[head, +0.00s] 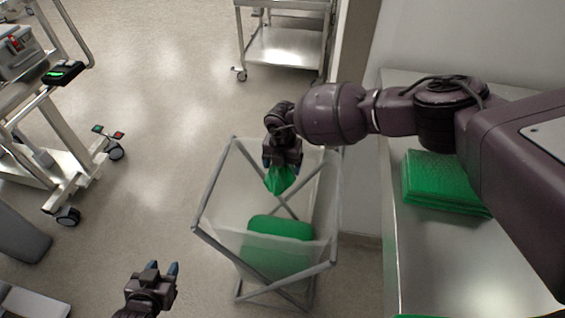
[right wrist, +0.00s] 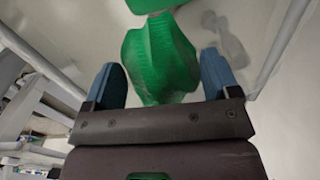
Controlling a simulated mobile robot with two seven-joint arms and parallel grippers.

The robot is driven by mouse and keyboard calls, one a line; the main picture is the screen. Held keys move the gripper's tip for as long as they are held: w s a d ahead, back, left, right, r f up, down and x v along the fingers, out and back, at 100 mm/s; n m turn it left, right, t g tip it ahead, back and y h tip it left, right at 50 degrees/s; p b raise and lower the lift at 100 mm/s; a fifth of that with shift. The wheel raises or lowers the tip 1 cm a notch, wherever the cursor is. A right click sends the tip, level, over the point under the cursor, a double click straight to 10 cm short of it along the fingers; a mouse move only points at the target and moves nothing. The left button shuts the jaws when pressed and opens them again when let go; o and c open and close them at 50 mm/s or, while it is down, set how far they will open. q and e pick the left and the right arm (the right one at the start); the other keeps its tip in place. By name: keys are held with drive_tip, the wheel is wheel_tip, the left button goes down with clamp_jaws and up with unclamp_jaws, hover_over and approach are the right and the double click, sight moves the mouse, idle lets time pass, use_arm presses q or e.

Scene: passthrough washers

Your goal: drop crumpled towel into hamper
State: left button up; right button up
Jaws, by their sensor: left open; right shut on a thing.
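The crumpled green towel (head: 279,179) hangs from my right gripper (head: 282,163), over the open top of the hamper (head: 211,238). The hamper has a grey tube frame and pale, see-through sides. Another green bundle (head: 280,228) lies inside it, lower down. In the right wrist view the towel (right wrist: 160,62) sits between the blue fingertips of my right gripper (right wrist: 165,85), and green cloth (right wrist: 150,5) shows beyond it. My left gripper (head: 162,276) is open and empty at the lower left, apart from the hamper.
A metal counter (head: 440,262) at the right holds a stack of folded green towels (head: 442,182). A steel cart (head: 287,47) stands at the back. A wheeled equipment stand (head: 65,170) is at the left. Floor between stand and hamper is clear.

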drive_tip(key=o, duration=0.8)
drive_tip(key=shift+r, duration=0.15)
wheel_tip(320, 180, up, 11)
drive_tip(key=shift+f+b, duration=0.2)
drive_tip(key=shift+b, duration=0.2)
